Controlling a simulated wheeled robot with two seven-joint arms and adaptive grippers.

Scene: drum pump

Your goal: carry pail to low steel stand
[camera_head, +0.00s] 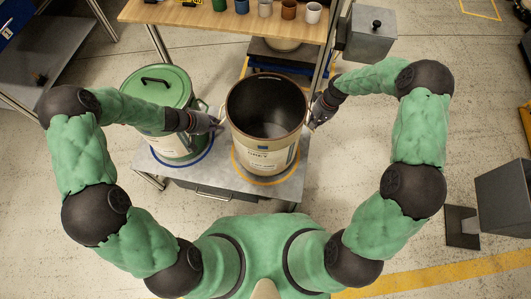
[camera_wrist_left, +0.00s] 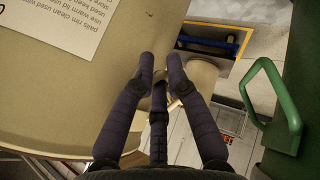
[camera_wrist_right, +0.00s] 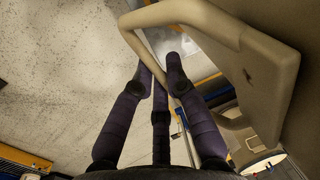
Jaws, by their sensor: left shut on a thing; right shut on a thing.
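The open beige pail (camera_head: 262,152) with a dark inside and a white label stands upright between my grippers, over a yellow ring on a grey steel-topped stand (camera_head: 292,187). I cannot tell whether its bottom touches the top. My left gripper (camera_head: 217,121) is shut at the pail's left side; the pail wall (camera_wrist_left: 70,95) fills the left of the left wrist view, and the grip is partly hidden. My right gripper (camera_head: 316,113) is shut on the pail's right side handle, and this beige handle (camera_wrist_right: 190,14) shows in the right wrist view.
A green-lidded pail (camera_head: 158,88) stands close left on a blue ring; its green handle (camera_wrist_left: 268,95) shows in the left wrist view. A wooden bench (camera_head: 222,18) with several cups is behind.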

